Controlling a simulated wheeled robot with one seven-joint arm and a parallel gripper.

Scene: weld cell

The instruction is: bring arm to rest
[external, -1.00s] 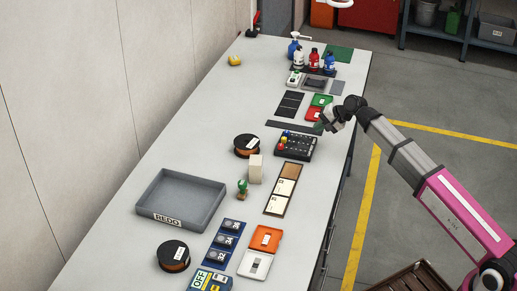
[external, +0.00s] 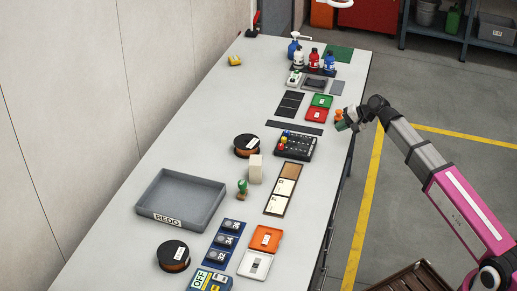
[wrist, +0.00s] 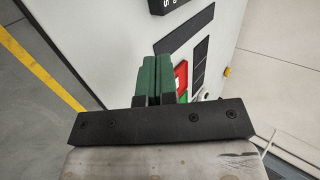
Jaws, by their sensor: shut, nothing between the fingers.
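My gripper (external: 344,124) is at the right edge of the long table in the external view, beside the red tray (external: 315,115). It is shut and empty. In the wrist view its green fingers (wrist: 157,80) lie together, with nothing between them. My arm reaches in from the lower right, bent at the wrist. From the external view I cannot tell how high the gripper is above the table edge.
A small orange object (external: 338,115) shows right behind my gripper. A black rack (external: 295,146) with coloured pieces, a green tray (external: 322,101) and dark mats (external: 290,105) are nearby on the table (external: 190,130). Open floor (external: 420,110) lies to the right.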

